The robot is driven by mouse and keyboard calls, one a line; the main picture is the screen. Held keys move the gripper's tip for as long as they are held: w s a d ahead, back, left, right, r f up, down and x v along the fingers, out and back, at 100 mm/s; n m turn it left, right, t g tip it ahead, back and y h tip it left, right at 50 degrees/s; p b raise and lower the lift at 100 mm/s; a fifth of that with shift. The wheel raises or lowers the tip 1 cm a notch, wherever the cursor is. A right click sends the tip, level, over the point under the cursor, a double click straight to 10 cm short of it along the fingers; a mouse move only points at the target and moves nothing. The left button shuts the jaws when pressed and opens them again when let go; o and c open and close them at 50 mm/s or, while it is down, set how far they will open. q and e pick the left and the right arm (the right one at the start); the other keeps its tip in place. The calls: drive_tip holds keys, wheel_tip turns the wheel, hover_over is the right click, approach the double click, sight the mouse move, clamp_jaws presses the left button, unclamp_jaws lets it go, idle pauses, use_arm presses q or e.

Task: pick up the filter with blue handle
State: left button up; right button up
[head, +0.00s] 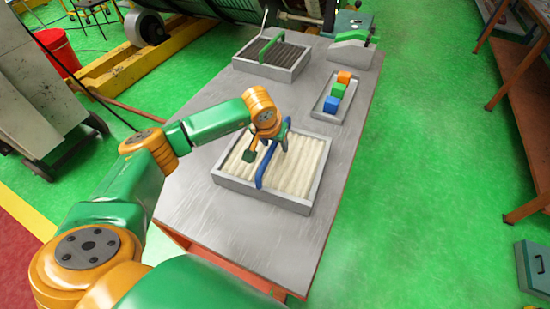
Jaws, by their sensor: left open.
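The filter (300,176) is a cream pleated panel in a square grey frame with a blue arched handle (262,174) across its middle. It lies flat on the metal table. My left arm reaches in from the left, and my left gripper (272,142) is over the far part of the filter, close to the blue handle. Its fingers are open and point down. Whether the handle lies between the fingers or beside them is hard to tell. My right gripper is not in view.
The grey table (210,225) has another dark filter (285,58) with a green handle at its far end. A small tray (320,108) holds orange, green and blue blocks. A grey-green device (352,50) stands at the far right corner. The table's near end is clear.

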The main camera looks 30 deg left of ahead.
use_arm(q)
drive_tip(key=shift+s, duration=0.1)
clamp_jaws()
drive_tip(key=shift+r, duration=0.1)
idle(1.1)
